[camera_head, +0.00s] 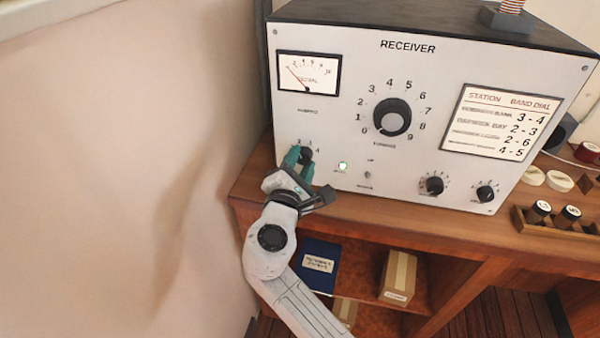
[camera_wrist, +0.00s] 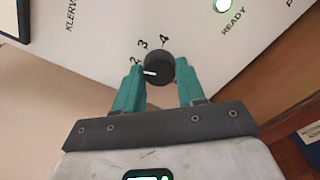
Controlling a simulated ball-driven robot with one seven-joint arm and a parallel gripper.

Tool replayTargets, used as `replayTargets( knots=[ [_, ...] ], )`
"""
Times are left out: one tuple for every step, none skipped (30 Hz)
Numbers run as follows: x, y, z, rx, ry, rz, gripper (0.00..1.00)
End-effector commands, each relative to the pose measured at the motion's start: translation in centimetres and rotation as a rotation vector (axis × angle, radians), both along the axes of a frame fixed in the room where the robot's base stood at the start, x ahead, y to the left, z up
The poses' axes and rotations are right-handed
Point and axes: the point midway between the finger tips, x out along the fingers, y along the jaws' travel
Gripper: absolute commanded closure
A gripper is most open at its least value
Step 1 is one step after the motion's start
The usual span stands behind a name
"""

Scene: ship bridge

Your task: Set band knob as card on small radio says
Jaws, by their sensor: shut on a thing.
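The band knob (camera_wrist: 160,69) is a small black knob at the lower left of the grey receiver (camera_head: 340,122). Its marks 2, 3 and 4 show in the wrist view; any mark lower left is hidden by a finger. Its white pointer line aims left, slightly below the 2. My gripper (camera_wrist: 159,80) has its teal fingers on both sides of the knob, shut on it; it also shows in the head view (camera_head: 298,162). A chart (camera_head: 500,120) headed STATION, BAND, DIAL lists 3-4, 2-3, 2-6 and 4-5; its station names are blurred. I see no small radio.
The receiver's large tuning knob (camera_head: 392,117) and two small knobs (camera_head: 432,185) (camera_head: 486,193) are to the right. A green lamp (camera_head: 343,166) is lit. A wooden rack (camera_head: 552,222) sits at right. The shelf below holds a blue book (camera_head: 318,264) and a box (camera_head: 398,275). A wall stands left.

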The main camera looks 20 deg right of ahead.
Motion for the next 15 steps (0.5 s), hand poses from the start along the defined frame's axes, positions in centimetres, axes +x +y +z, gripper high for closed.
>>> replayTargets(
  knots=[
    [-0.02, 0.07, -0.48, 0.035, -0.027, 0.000, 0.91],
    [-0.03, 0.06, -0.47, 0.058, -0.044, 0.000, 0.91],
    [-0.03, 0.05, -0.47, 0.090, -0.067, 0.000, 0.91],
    [-0.03, 0.03, -0.49, 0.112, -0.083, 0.000, 0.91],
    [-0.02, 0.03, -0.50, 0.136, -0.099, -0.001, 0.91],
    [-0.01, 0.05, -0.49, 0.167, -0.123, 0.000, 0.91],
    [-0.01, 0.07, -0.45, 0.189, -0.140, 0.000, 0.91],
    [-0.01, 0.09, -0.43, 0.212, -0.157, 0.000, 0.91],
    [-0.01, 0.06, -0.44, 0.244, -0.179, 0.000, 0.91],
    [0.00, 0.03, -0.45, 0.267, -0.194, -0.001, 0.91],
    [0.00, 0.02, -0.47, 0.290, -0.211, -0.001, 0.91],
    [-0.02, 0.02, -0.46, 0.321, -0.234, -0.002, 0.91],
    [-0.03, 0.05, -0.45, 0.343, -0.251, -0.002, 0.91],
    [-0.03, 0.06, -0.46, 0.366, -0.267, -0.001, 0.91],
    [-0.02, 0.06, -0.46, 0.397, -0.289, -0.001, 0.91]
  ],
)
